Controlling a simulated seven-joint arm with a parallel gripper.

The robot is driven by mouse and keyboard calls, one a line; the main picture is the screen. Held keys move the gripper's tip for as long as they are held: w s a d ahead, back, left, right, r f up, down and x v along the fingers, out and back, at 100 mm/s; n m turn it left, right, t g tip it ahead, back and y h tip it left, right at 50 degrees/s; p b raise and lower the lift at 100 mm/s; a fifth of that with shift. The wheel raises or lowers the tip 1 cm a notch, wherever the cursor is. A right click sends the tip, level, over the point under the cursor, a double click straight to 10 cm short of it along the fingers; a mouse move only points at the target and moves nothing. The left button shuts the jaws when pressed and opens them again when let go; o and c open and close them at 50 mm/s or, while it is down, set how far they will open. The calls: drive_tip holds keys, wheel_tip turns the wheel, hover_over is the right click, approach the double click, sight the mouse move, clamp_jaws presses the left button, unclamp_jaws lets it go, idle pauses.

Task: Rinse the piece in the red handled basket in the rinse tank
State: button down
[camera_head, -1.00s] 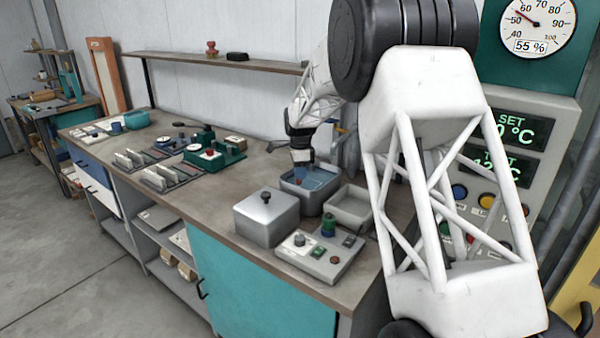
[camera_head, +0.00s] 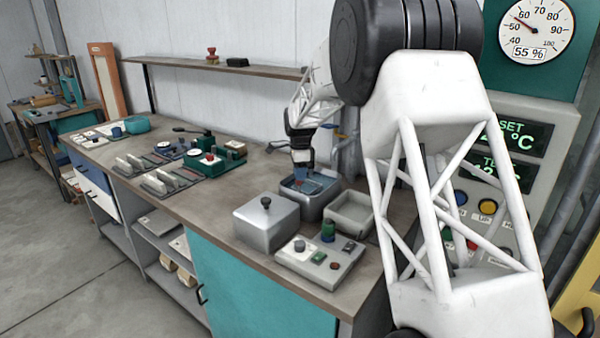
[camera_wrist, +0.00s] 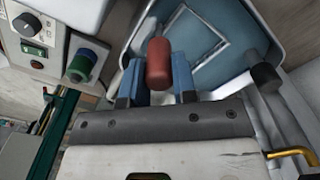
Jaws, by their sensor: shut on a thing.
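My gripper (camera_wrist: 157,84) is shut on the red handle (camera_wrist: 158,62) of the basket, which stands between its two blue fingers in the wrist view. In the head view my gripper (camera_head: 302,172) points down over the tank of blue liquid (camera_head: 312,208), the middle one of the group. The wrist view also shows this tank (camera_wrist: 262,40) with a pale square outline inside it, which may be the basket frame. The piece cannot be made out. How deep the basket sits in the liquid cannot be told.
A lidded metal tank (camera_head: 265,224) stands left of the blue-liquid tank, and an open grey tank (camera_head: 350,214) stands right. A control box (camera_head: 318,262) with a green knob (camera_head: 328,232) lies in front. Several fixtures stand farther left on the bench (camera_head: 215,200).

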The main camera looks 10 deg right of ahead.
drive_tip(key=shift+f, duration=0.95)
drive_tip(key=shift+r, duration=6)
